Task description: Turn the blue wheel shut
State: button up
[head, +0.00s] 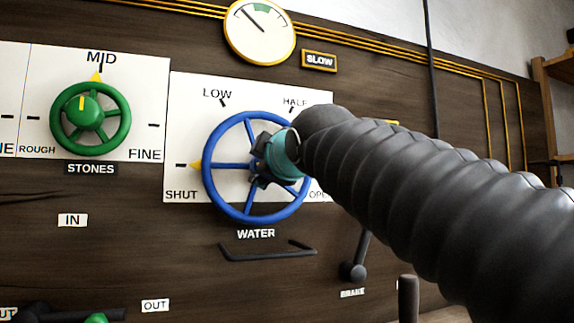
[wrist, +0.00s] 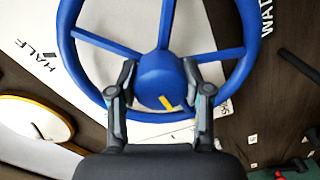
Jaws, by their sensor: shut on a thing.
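The blue wheel (head: 210,190), labelled WATER, is mounted on a white plate marked LOW, HALF, SHUT and OPEN, the last partly hidden by my arm. The yellow pointer (head: 196,166) at its left rim points at the tick above SHUT. My gripper (head: 262,170) is at the wheel's hub. In the wrist view the fingers of my gripper (wrist: 160,82) are closed on the two sides of the blue hub (wrist: 160,72), which has a yellow stripe. The wheel's rim (wrist: 74,62) and spokes show around them. My arm hides the wheel's right side in the head view.
A green wheel (head: 124,130) labelled STONES is to the left, its pointer at MID. A round gauge (head: 262,40) and a SLOW plate (head: 319,61) are above. Below are a dark bracket-like bar (head: 268,255) and the BRAKE lever (head: 353,270).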

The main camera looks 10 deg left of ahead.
jog(key=o, duration=1.2)
jog(key=shift+c, duration=0.2)
jog(key=v, duration=1.2)
